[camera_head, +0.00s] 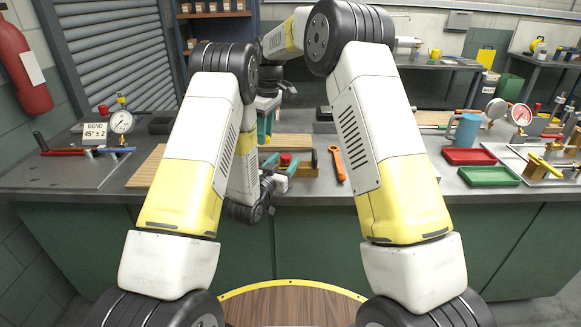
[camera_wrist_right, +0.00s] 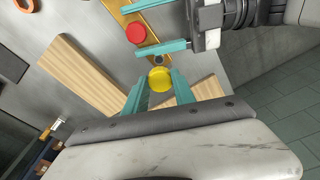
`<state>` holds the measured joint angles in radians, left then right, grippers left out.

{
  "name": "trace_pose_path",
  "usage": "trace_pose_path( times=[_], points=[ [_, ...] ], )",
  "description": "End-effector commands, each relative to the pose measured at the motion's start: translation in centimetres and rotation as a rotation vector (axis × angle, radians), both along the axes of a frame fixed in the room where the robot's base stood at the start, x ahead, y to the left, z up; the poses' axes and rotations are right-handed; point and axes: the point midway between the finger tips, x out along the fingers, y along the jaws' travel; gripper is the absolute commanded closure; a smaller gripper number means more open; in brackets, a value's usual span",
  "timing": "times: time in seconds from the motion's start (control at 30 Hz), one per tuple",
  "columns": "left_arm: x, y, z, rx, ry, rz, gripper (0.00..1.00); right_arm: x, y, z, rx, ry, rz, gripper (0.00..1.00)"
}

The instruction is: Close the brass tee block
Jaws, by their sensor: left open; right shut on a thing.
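The brass tee block (camera_wrist_right: 152,42) lies on the grey bench top in the right wrist view, with a red cap (camera_wrist_right: 136,34) on it and a small dark round port (camera_wrist_right: 158,60) near its lower end. My left gripper (camera_wrist_right: 138,28) is open, one teal finger on each side of the red cap. My right gripper (camera_wrist_right: 158,92) is shut on a yellow cap (camera_wrist_right: 160,79), held close by the port; I cannot tell whether they touch. In the head view the red cap (camera_head: 285,159) shows beside my left gripper (camera_head: 281,167); my right gripper (camera_head: 265,134) points down behind it.
Wooden boards (camera_wrist_right: 85,75) lie on the bench beside the block. An orange wrench (camera_head: 337,163) lies to its right. A blue mug (camera_head: 466,131), a red tray (camera_head: 468,156) and a green tray (camera_head: 488,176) stand farther right. A dial gauge (camera_head: 121,122) stands at the left.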

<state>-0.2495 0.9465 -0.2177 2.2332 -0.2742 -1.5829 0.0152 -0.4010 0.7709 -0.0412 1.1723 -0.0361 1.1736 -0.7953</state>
Motion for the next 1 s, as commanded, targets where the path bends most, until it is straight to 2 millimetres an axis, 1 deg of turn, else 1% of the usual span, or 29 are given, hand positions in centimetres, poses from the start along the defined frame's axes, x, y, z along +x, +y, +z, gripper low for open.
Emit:
trace_pose_path(
  times=[0.1, 0.2, 0.53, 0.57, 0.7, 0.77, 0.8, 0.83, 1.0],
  points=[
    [1.2, -0.5, 0.0, 0.001, -0.002, 0.0, 0.44, 0.0, 0.0, 0.0, 0.0, 0.0, 0.0, 1.0],
    [1.7, -0.7, 0.0, 0.001, -0.001, 0.0, 0.44, 0.0, 0.0, 0.0, 0.0, 0.0, 0.0, 1.0],
    [2.0, -0.8, 0.0, 0.0, 0.0, 0.001, 0.44, 0.0, 0.0, 0.0, 0.0, 0.0, 0.0, 1.0],
    [2.0, -0.8, 0.0, 0.001, 0.0, 0.001, 0.48, 0.0, 0.0, 0.0, 0.0, 0.0, 0.0, 1.0],
    [2.0, -0.8, 0.0, 0.001, 0.0, 0.001, 0.75, 0.0, 0.0, 0.0, 0.0, 0.0, 0.0, 1.0],
    [2.0, -0.8, 0.0, 0.001, 0.0, 0.001, 0.87, 0.0, 0.0, 0.0, 0.0, 0.0, 0.0, 1.0],
    [2.0, -0.8, 0.0, 0.001, 0.0, 0.001, 0.95, 0.0, 0.0, 0.0, 0.0, 0.0, 0.0, 1.0],
    [2.0, -0.8, 0.0, 0.001, 0.0, 0.001, 1.0, 0.0, 0.0, 0.0, 0.0, 0.0, 0.0, 1.0],
    [1.9, -0.8, 0.0, 0.001, 0.0, 0.0, 1.0, 0.0, 0.0, 0.0, 0.0, 0.0, 0.0, 1.0]
  ],
)
